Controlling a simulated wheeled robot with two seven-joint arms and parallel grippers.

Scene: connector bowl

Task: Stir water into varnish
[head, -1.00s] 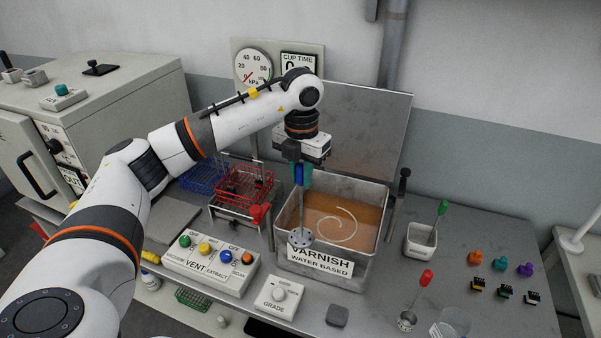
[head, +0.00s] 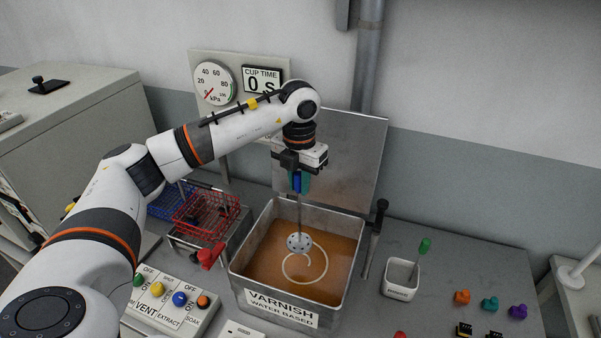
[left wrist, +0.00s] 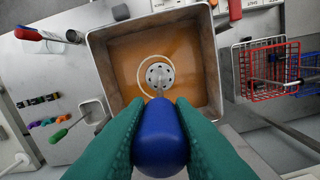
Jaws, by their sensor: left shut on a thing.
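My left gripper (head: 299,182) is shut on the blue handle of a stirrer, and its green fingers press both sides of the blue handle (left wrist: 160,140) in the left wrist view. The stirrer's shaft hangs down to a round perforated disc (head: 299,243), which is over or in the brown varnish, inside the tank's walls; I cannot tell how deep. The metal tank (head: 350,285) is labelled VARNISH WATER BASED. A pale curved streak (head: 287,266) lies on the brown varnish (head: 265,262) around the disc. My right gripper is not in view.
A white cup (head: 401,289) with a green-handled tool stands right of the tank. Red and blue wire baskets (head: 207,213) and a button panel (head: 172,300) are to the left. Small coloured connectors (head: 490,304) lie at the right. A raised metal lid (head: 350,150) stands behind the tank.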

